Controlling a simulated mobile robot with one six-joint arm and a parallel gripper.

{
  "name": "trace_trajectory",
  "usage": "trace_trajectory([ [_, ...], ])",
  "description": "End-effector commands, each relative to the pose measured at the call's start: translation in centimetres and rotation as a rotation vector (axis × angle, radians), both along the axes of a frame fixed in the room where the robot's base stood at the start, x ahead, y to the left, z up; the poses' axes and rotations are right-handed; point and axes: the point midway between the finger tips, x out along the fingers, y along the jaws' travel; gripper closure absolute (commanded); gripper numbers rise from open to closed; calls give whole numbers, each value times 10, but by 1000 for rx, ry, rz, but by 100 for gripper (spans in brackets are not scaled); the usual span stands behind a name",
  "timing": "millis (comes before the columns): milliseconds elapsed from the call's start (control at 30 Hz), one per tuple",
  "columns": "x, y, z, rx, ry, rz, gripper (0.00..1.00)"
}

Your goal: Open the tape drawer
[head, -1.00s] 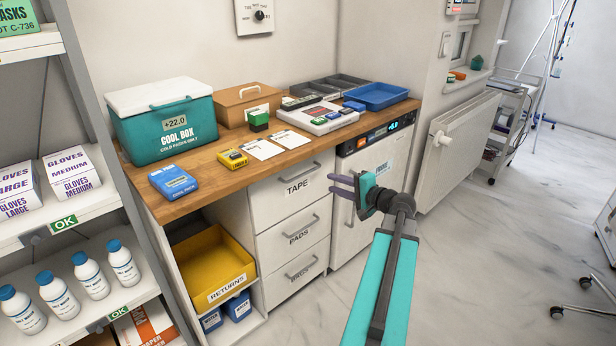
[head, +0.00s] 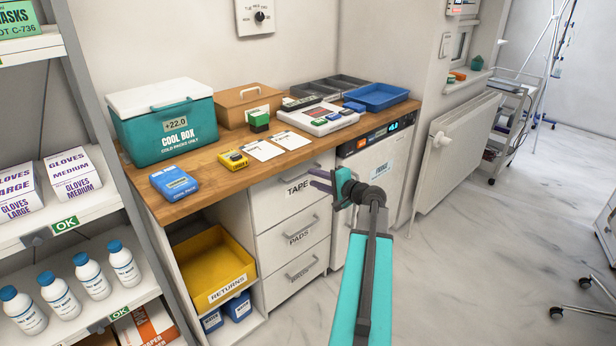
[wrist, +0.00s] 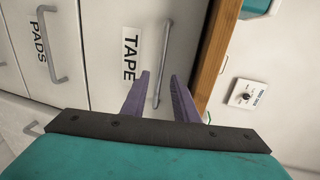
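The tape drawer (head: 268,203) is the top one of three white drawers under the wooden counter. It is shut, with its front level with the drawers below. Its grey bar handle (wrist: 166,48) runs beside the TAPE label (wrist: 131,52) in the wrist view. My gripper (head: 312,178) is at the right end of this handle in the head view. Its two purple fingers are open. In the wrist view the handle lies between the fingertips (wrist: 160,76). I cannot tell whether the fingers reach around the bar or are still in front of it.
The pads drawer (head: 280,240) is below. The counter edge (wrist: 216,50) is close beside my fingers. A small white fridge (head: 372,168) stands right of the drawers. A yellow returns bin (head: 205,262) sits at the left.

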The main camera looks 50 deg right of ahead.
Motion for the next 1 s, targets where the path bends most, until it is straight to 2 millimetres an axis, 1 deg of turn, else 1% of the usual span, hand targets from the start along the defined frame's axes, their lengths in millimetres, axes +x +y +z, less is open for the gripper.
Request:
trace_trajectory([
  [33, 9, -2, -2, 0, 0, 1, 73],
  [100, 18, -2, -4, 0, 0, 1, 73],
  [300, 36, -4, -7, 0, 0, -1, 73],
  [500, 42, -3, -9, 0, 0, 0, 73],
  [733, 42, -3, -9, -1, 0, -1, 73],
  [767, 42, -3, -9, -1, 0, -1, 75],
  [900, 42, -3, -9, -1, 1, -1, 98],
  [933, 42, -3, -9, -1, 1, -1, 100],
  [1000, 42, -3, -9, -1, 1, -1, 100],
])
